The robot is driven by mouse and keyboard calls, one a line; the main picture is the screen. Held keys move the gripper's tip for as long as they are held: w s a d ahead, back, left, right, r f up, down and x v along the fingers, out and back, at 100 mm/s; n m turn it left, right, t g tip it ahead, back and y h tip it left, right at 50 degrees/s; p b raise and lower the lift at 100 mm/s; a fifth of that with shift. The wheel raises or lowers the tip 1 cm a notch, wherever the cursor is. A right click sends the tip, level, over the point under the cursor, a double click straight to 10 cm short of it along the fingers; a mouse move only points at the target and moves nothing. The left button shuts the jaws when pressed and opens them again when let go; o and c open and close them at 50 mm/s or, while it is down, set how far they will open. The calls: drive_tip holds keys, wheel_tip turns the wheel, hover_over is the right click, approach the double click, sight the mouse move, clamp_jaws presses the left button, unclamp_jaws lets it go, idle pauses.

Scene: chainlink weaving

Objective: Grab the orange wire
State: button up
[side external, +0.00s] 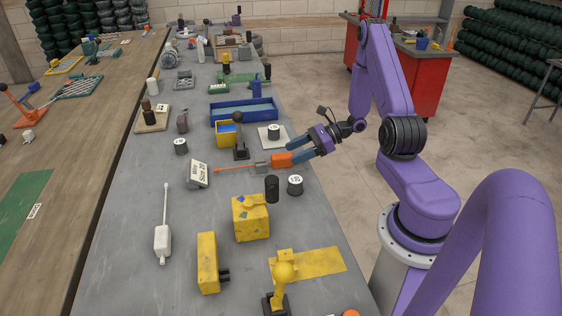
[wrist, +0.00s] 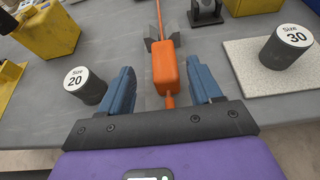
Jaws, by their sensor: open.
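The orange wire has a thick orange block-like end (side external: 282,160) and a thin orange rod (side external: 235,168) reaching left across the grey table. In the wrist view the block (wrist: 166,72) is in the middle, with the rod running away from me. A small grey holder (side external: 262,167) supports it near the block; the holder also shows in the wrist view (wrist: 150,46). My gripper (side external: 292,150) is open, with blue fingers. In the wrist view the fingers (wrist: 160,75) stand either side of the block, with gaps on both sides. Nothing is held.
A cylinder marked Size 20 (wrist: 84,88) stands left of the fingers. A cylinder marked Size 30 (wrist: 285,48) stands on a pale plate (wrist: 250,85) to the right.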

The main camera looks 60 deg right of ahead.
sight(283, 155)
drive_tip(key=shift+x, duration=2.7)
drive_tip(key=shift+w+d, duration=0.15)
drive_tip(key=shift+w, duration=0.05)
drive_tip(key=c, duration=1.1)
drive_tip(key=shift+r, duration=0.15)
